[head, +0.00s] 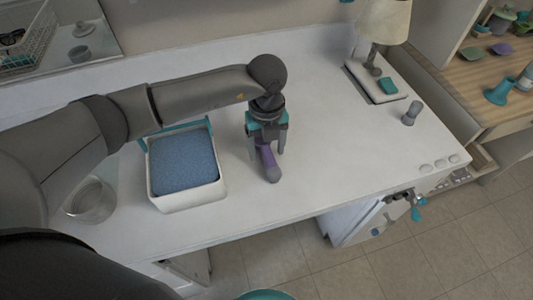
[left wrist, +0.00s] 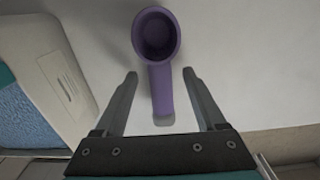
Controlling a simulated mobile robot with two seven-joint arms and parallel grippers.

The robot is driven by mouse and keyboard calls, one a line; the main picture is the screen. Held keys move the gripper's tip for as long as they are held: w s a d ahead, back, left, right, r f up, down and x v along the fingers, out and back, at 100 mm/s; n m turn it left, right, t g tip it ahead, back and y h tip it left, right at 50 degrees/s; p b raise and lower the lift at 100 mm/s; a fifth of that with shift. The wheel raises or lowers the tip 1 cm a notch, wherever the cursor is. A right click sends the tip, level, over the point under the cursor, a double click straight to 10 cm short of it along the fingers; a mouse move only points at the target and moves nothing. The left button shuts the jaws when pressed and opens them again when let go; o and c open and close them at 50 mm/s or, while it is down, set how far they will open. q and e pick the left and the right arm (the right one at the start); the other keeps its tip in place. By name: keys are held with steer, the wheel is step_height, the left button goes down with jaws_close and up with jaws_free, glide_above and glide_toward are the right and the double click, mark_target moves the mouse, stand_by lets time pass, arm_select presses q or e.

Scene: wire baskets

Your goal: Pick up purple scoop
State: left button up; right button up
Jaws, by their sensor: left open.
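The purple scoop (head: 266,157) lies on the white counter, partly hidden by my left gripper (head: 266,146). In the left wrist view its round hollow cup (left wrist: 157,35) is at the top, and its handle runs down between the fingers to a greyish end. My left gripper (left wrist: 160,74) is open, one finger on each side of the handle, with a visible gap on both sides. My right gripper is not in view.
A white bin (head: 187,200) with blue granular contents stands just left of the gripper. A clear round container (head: 90,200) is further left. A lamp (head: 383,25) and a small grey shaker (head: 411,113) stand to the right. The counter right of the gripper is clear.

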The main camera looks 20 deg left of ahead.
arm_select(q)
steer(key=shift+r, duration=0.1)
jaws_close()
stand_by(0.5)
